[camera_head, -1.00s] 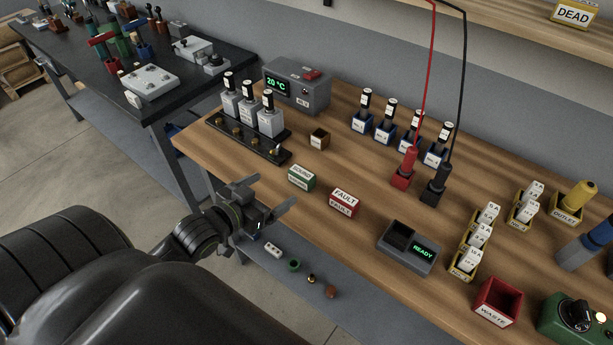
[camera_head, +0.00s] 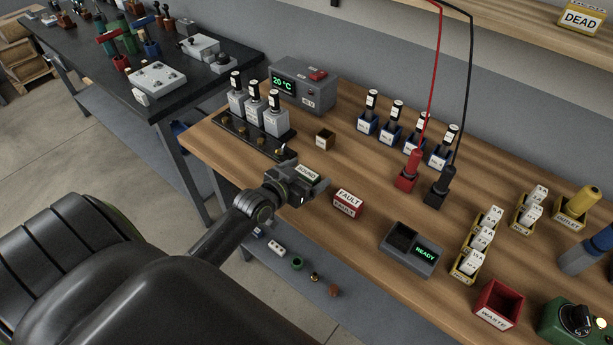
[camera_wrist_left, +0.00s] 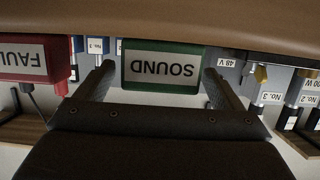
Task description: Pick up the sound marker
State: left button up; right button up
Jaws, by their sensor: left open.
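The sound marker (camera_head: 307,174) is a green block with a white "SOUND" label on the wooden bench, partly hidden by my left gripper (camera_head: 302,176) in the head view. In the left wrist view the sound marker (camera_wrist_left: 163,67) appears upside down between the two fingers of my left gripper (camera_wrist_left: 160,80). The fingers are open, one on each side, with a narrow gap visible beside the block. My right gripper is not in view.
The red fault marker (camera_head: 347,204) stands close to the right of my gripper. A grey READY device (camera_head: 412,250) stands further right.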

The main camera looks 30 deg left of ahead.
pick_arm(q)
jog(key=shift+x, duration=1.05)
jog(key=c, duration=1.1)
jog(key=shift+r, duration=0.15)
